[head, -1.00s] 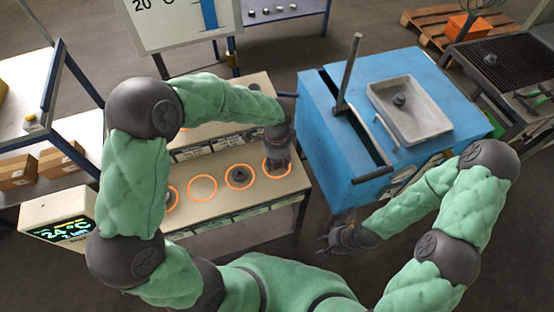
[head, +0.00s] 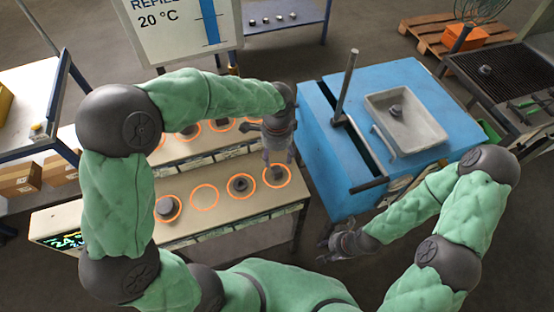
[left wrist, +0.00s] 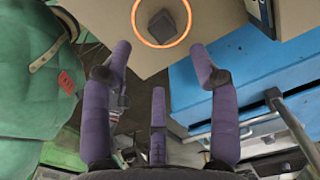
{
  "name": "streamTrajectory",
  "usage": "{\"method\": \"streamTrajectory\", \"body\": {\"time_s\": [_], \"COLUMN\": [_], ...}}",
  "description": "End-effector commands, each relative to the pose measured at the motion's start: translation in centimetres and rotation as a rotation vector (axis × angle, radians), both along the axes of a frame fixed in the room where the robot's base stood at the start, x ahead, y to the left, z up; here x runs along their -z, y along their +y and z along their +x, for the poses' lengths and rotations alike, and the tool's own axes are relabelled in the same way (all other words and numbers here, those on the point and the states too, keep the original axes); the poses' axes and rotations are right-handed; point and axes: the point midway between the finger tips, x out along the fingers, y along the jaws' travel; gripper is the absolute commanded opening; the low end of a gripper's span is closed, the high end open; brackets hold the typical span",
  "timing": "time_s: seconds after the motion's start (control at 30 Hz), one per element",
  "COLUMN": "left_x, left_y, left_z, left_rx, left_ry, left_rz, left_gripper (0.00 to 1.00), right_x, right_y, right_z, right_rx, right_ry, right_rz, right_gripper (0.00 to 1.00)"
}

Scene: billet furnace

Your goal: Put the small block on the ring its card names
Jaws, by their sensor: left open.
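My left gripper (head: 279,157) is open and empty, over the right end of the near bench top (head: 215,220). Just below it a dark block (head: 277,175) stands inside the rightmost orange ring (head: 290,181). In the left wrist view this block (left wrist: 162,25) lies inside the ring (left wrist: 136,28), beyond the spread purple fingers (left wrist: 160,62) and apart from them. Other dark blocks sit in the left ring (head: 166,207) and the third ring (head: 240,185). The second ring (head: 204,210) is empty. My right gripper (head: 335,243) hangs low before the blue cabinet; its finger opening is unclear. I cannot read any card.
A grey tray (head: 430,135) holding a dark piece (head: 395,110) stands on the blue cabinet (head: 340,190), beside an upright bar (head: 346,85). More orange rings (head: 220,124) lie on the raised back shelf. A sign (head: 185,25) reads 20 °C. A display (head: 65,241) stands at left.

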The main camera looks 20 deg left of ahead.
Motion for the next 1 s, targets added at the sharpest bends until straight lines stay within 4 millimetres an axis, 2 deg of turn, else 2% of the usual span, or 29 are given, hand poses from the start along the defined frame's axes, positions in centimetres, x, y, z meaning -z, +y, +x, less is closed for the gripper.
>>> {"method": "streamTrajectory", "body": {"time_s": [0.1, 0.23, 1.0], "left_x": [-1.5, -2.2, -2.3], "left_y": [0.0, 0.0, 0.0], "left_z": [0.0, 0.0, 0.0], "left_rx": [0.001, 0.0, 0.0], "left_ry": [0.0, 0.001, 0.001], "left_rz": [0.0, 0.0, 0.0], "left_gripper": [0.6, 0.6, 0.6], "right_x": [-0.5, -0.7, -0.7], "right_y": [0.0, 0.0, 0.0], "right_z": [0.0, 0.0, 0.0], "right_rx": [0.0, 0.0, 0.0], "right_ry": [0.0, 0.0, 0.0], "right_rz": [0.0, 0.0, 0.0], "right_gripper": [0.4, 0.4, 0.4]}}
